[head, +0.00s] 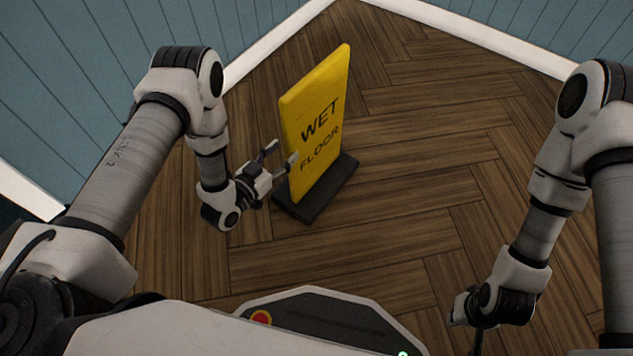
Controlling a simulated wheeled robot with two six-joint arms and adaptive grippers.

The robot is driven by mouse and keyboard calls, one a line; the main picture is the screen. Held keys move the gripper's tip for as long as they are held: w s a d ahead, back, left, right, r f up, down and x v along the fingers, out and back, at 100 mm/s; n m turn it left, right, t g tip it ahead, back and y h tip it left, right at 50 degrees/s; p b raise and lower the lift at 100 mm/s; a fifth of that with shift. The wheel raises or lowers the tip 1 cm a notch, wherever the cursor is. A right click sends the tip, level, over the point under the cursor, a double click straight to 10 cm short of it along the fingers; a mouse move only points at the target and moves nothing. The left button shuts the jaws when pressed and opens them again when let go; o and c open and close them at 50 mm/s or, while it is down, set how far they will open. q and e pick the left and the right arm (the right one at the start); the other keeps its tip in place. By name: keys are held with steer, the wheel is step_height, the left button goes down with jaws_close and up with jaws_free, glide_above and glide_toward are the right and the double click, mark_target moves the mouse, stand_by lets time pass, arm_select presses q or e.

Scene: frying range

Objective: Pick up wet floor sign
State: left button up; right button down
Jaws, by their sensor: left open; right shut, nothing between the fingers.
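A yellow wet floor sign (317,122) with black lettering stands upright on a dark flat base (310,206) on the wooden floor. My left gripper (283,156) is open at the left edge of the sign, with its fingers pointing toward it. One finger appears to overlap the sign's lower left edge; I cannot tell whether it touches. My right gripper (476,335) is at the lower right, pointing down, far from the sign and empty. Its fingertips are partly cut off by the bottom of the view.
Blue panelled walls (95,90) with white skirting meet in a corner behind the sign. The herringbone wood floor (430,150) is clear to the right of the sign and in front of it.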

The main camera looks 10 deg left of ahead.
mark_target(302, 136)
arm_select(q)
steer(key=shift+w+f+t+b, duration=0.2)
steer(key=shift+f+t+b, duration=0.2)
steer(key=shift+f, duration=0.45)
steer(key=shift+w+d, duration=0.15)
steer(key=shift+w, duration=0.05)
steer(key=b+x, duration=0.1)
steer(key=x, duration=0.1)
steer(key=r+b+x, duration=0.1)
steer(key=b+x, duration=0.2)
steer(key=x, duration=0.2)
steer(key=shift+d+r, duration=0.15)
steer(key=shift+d, duration=0.05)
steer(key=shift+w+r, duration=0.15)
jaws_close()
steer(key=shift+r, duration=0.1)
arm_select(e)
step_height(302, 136, down, 7)
steer(key=shift+r, duration=0.15)
